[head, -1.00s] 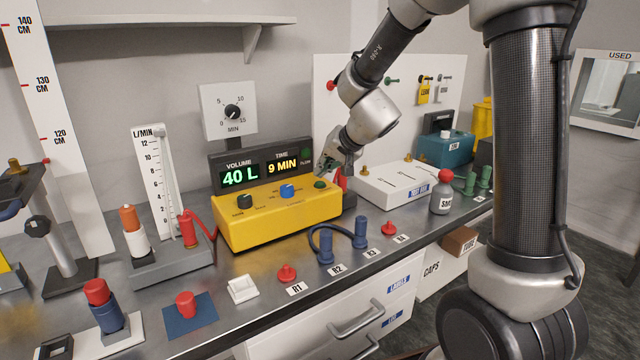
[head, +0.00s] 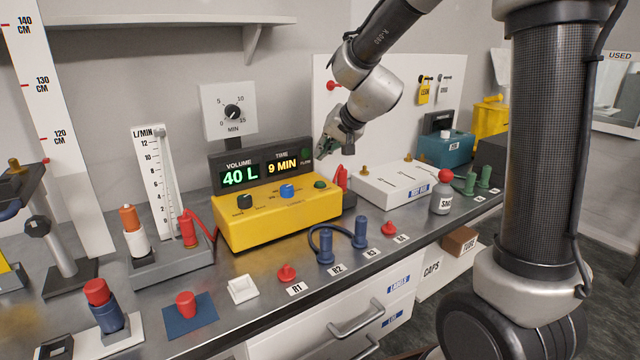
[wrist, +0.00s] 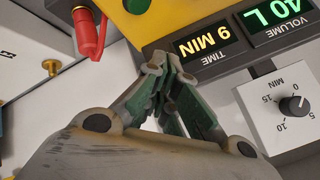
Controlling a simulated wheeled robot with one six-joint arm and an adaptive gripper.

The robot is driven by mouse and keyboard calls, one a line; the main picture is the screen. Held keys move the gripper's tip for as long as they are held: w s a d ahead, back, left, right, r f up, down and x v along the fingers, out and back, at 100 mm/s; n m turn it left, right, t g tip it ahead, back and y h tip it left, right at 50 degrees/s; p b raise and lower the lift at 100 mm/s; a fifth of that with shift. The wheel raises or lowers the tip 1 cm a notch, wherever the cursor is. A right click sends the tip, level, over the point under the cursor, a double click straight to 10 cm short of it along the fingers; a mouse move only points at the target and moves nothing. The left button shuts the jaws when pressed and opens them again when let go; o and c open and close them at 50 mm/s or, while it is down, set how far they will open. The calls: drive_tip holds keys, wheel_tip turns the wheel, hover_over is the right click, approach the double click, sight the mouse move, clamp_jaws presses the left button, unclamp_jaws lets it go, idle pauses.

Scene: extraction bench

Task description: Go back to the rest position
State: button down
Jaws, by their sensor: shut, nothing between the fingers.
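My gripper (head: 328,150) is shut and empty. In the head view it hangs in the air near the right end of the dark display panel (head: 262,165), above the back right of the yellow control box (head: 280,213). In the wrist view my gripper's closed fingers (wrist: 168,85) point toward the display, which reads 40 L and 9 MIN. The fingers appear apart from everything.
A red bottle-like part (wrist: 90,28) stands near the yellow box. Free air surrounds the arm.

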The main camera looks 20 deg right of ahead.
drive_tip(key=shift+s+a+f, duration=0.15)
drive_tip(key=shift+s, duration=0.1)
drive_tip(key=s+f+n+g, duration=0.1)
drive_tip(key=s+f+g, duration=0.2)
drive_tip(key=s, duration=0.2)
drive_tip(key=s+d+r+n+h, duration=0.1)
drive_tip(key=s+d, duration=0.3)
drive_tip(key=s, duration=0.5)
drive_tip(key=s+d+r+n+h, duration=0.1)
drive_tip(key=s+d, duration=0.4)
drive_tip(key=s, duration=0.5)
drive_tip(key=s+d+r+n+g+h, duration=0.1)
drive_tip(key=s+d+r, duration=0.2)
drive_tip(key=s, duration=0.7)
drive_tip(key=shift+d+r+h, duration=0.35)
drive_tip(key=shift+d+h, duration=0.05)
drive_tip(key=shift+d, duration=0.75)
